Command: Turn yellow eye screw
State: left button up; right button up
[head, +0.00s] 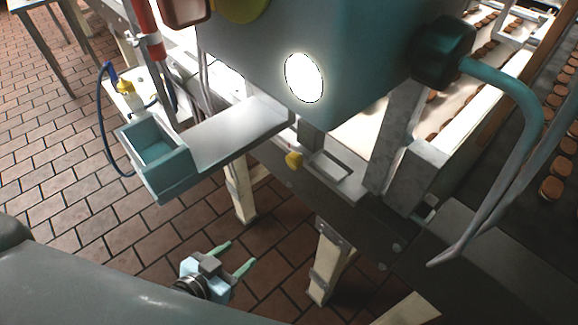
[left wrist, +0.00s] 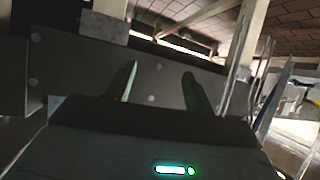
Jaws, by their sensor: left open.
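A small yellow screw head (head: 293,160) sits on the dark side rail of the machine in the head view, just below the large grey-teal housing. Its eye shape is too small to make out. My left gripper (head: 243,252) is below and to the left of it, over the tiled floor, with two thin green fingers spread and nothing between them. In the left wrist view, the open fingers (left wrist: 160,70) point at a dark metal panel (left wrist: 85,70); no yellow screw shows there. My right gripper is not in view.
A teal open box (head: 165,187) on a grey shelf juts out at left. A bent teal bar (head: 530,110) with a dark knob is at right. Wooden legs (head: 327,262) stand under the rail. The tiled floor around my left gripper is open.

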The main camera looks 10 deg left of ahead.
pick_arm(q)
jog(key=w+d+r+m+t+h+b, duration=0.2)
jog(key=w+r+h, duration=0.1)
jog(key=w+r, duration=0.4)
jog(key=m+t+h+b, duration=0.1)
jog(key=m+h+b, duration=0.1)
jog(key=m+h, duration=0.1)
send_near(293, 165)
jog(key=p+x, duration=0.1)
jog(key=x, duration=0.7)
jog(key=shift+a+p, duration=0.15)
jog(key=shift+p, duration=0.2)
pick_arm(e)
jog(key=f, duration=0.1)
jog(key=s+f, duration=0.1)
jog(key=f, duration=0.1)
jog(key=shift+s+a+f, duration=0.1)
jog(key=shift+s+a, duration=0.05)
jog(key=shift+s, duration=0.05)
pick_arm(q)
jog(key=shift+s, duration=0.1)
jog(key=c, duration=1)
